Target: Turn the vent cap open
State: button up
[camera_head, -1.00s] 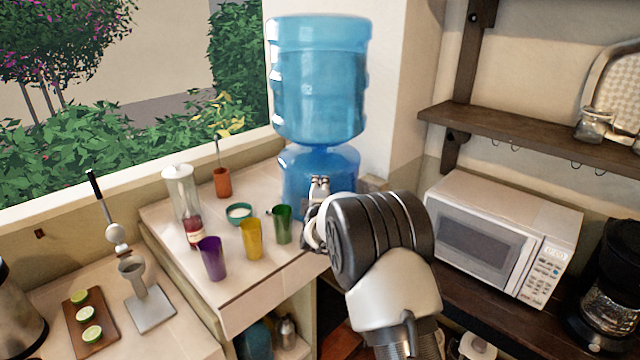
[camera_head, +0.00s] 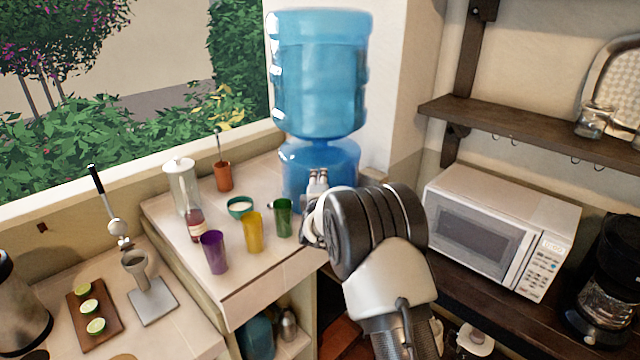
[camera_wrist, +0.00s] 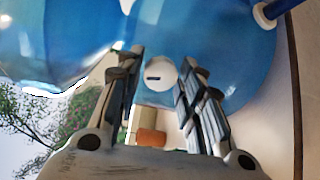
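The blue water dispenser (camera_head: 300,160), with a large blue bottle (camera_head: 320,75) on top, stands at the back of the tiled counter. In the wrist view the vent cap (camera_wrist: 161,76) is a small white round cap with a short dark slot, on the blue dispenser body (camera_wrist: 225,60). My gripper (camera_wrist: 161,61) is open, with one finger on each side of the cap in that view. I cannot tell whether the fingers touch it. In the head view my gripper (camera_head: 318,178) is in front of the dispenser, and the cap is not visible there.
Green (camera_head: 283,218), yellow (camera_head: 253,232) and purple (camera_head: 213,252) cups stand left of my arm. A microwave (camera_head: 500,230) is on the right, below a wooden shelf (camera_head: 520,130).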

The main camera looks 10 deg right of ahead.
jog(key=shift+o, duration=1.2)
jog(key=shift+s, duration=0.1)
jog(key=v, duration=1.2)
